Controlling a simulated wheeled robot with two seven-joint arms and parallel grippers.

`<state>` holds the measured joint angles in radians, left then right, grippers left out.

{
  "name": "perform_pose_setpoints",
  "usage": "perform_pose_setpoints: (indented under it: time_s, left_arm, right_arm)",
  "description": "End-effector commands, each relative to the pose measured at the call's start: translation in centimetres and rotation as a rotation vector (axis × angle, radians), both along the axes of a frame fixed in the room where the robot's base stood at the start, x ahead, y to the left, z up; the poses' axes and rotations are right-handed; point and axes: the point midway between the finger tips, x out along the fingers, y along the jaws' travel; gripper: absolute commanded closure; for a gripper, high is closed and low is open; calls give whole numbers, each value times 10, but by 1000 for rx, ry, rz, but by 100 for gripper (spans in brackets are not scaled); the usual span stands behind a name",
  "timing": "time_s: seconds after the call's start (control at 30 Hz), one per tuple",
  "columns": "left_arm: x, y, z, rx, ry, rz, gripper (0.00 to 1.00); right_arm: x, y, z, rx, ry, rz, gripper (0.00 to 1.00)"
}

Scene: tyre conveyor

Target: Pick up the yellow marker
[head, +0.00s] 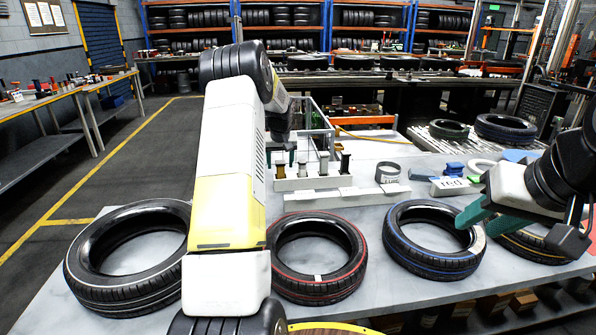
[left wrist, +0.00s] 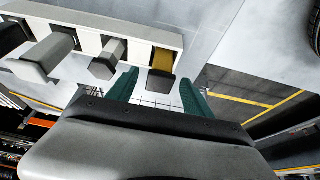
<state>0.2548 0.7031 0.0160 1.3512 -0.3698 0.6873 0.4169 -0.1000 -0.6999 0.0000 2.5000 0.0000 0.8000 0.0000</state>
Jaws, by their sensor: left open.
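The yellow marker (left wrist: 163,59) stands at the right end of a white rack (left wrist: 95,28) in the left wrist view, with a dark end piece. My left gripper (left wrist: 158,84) is open, one green finger to each side of the marker's dark end; I cannot tell whether they touch it. Grey-topped markers (head: 323,163) stand along the rack. My right gripper (head: 487,218) is open and empty above the tyres at the right.
A black tyre (head: 130,285), a red-striped tyre (head: 318,286) and a blue-striped tyre (head: 433,264) lie along the front of the grey table (head: 375,304).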

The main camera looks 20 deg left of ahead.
Motion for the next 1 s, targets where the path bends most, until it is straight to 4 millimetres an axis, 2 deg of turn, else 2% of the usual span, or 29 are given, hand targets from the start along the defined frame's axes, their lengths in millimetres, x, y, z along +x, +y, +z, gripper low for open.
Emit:
perform_pose_setpoints:
  time_s: [0.3,0.6,0.87,1.0]
  left_arm:
    - [2,1,-5,0,-1,0,41]
    - [2,1,-5,0,-1,0,100]
    - [2,1,-4,0,-1,0,100]
    - [3,1,10,1,-4,0,100]
  right_arm:
    - [0,0,0,0,0,0,64]
    - [0,0,0,0,0,0,64]
    - [0,0,0,0,0,0,64]
    - [0,0,0,0,0,0,64]
